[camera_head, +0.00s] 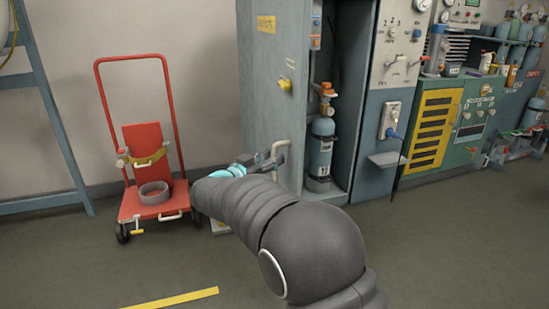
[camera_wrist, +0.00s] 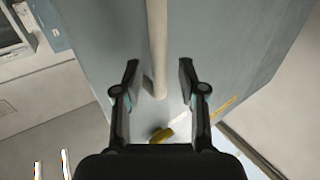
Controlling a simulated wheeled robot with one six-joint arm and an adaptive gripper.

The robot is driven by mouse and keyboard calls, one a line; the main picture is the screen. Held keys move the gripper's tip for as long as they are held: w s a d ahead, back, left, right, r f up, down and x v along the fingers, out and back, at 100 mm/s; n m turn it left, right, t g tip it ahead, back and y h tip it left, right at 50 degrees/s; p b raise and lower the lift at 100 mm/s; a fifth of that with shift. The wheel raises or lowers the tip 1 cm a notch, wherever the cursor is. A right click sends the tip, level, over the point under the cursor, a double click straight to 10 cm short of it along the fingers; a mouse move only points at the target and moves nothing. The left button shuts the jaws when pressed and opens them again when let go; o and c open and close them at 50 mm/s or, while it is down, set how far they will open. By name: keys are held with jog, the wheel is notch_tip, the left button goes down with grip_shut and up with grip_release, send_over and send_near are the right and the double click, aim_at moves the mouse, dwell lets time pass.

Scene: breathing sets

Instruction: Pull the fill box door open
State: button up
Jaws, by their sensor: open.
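The fill box (camera_head: 344,90) is a tall grey-blue cabinet in the head view. Its door (camera_head: 262,75) bears a yellow knob (camera_head: 285,85) and a pale bar handle (camera_head: 281,146). An opening beside this panel shows a blue cylinder (camera_head: 321,150) inside. My gripper (camera_head: 268,160) is at the handle, partly hidden by my arm. In the wrist view my gripper (camera_wrist: 158,80) is open, with the pale handle (camera_wrist: 157,40) running between its fingers. A gap shows on each side of the bar. The yellow knob (camera_wrist: 161,134) also shows there.
A red hand cart (camera_head: 150,200) stands left of the cabinet. A blue-grey frame (camera_head: 52,120) is at the far left. A panel with a yellow grille (camera_head: 435,128) and shelves of bottles stand to the right. Floor (camera_head: 450,250) at the front right is clear.

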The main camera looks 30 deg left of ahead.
jog(key=v, duration=1)
jog(key=shift+s, duration=0.1)
